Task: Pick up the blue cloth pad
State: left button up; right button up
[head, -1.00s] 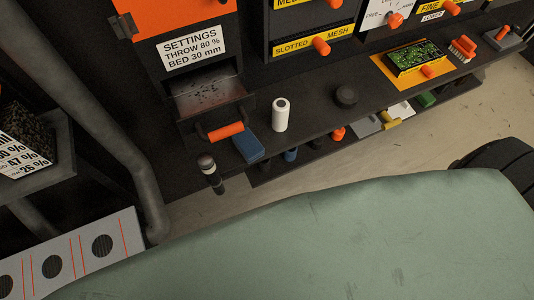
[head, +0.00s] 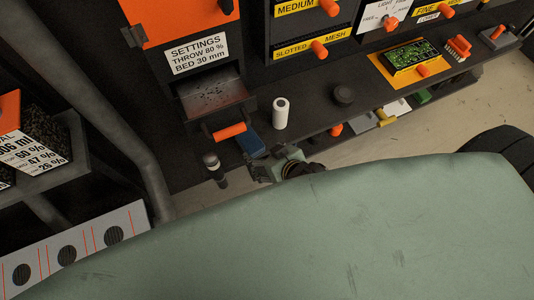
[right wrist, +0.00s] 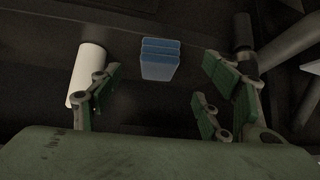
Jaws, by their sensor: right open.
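The blue cloth pad (head: 251,142) lies on the dark shelf in the head view, just right of the orange drawer handle. In the right wrist view the blue pad (right wrist: 159,60) shows as a stack of blue layers, beyond the fingers and roughly centred between them. My right gripper (head: 265,164) is at the shelf's front edge, just below the pad in the head view, partly hidden by my green body. In the right wrist view its fingers (right wrist: 160,87) are spread wide with nothing between their tips. My left gripper is not in view.
A white cylinder (head: 280,113) stands right of the pad, near one finger in the wrist view. A dark, light-banded cylinder (head: 214,168) stands on the left. The open tray (head: 212,97) with the orange handle (head: 226,132) is behind. A black round knob (head: 344,95) sits farther right.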

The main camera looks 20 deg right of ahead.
aim_at(258, 151)
jog(key=shift+x, duration=3.9)
jog(key=shift+c, duration=0.2)
jog(key=c, duration=1.2)
jog(key=shift+s, duration=0.1)
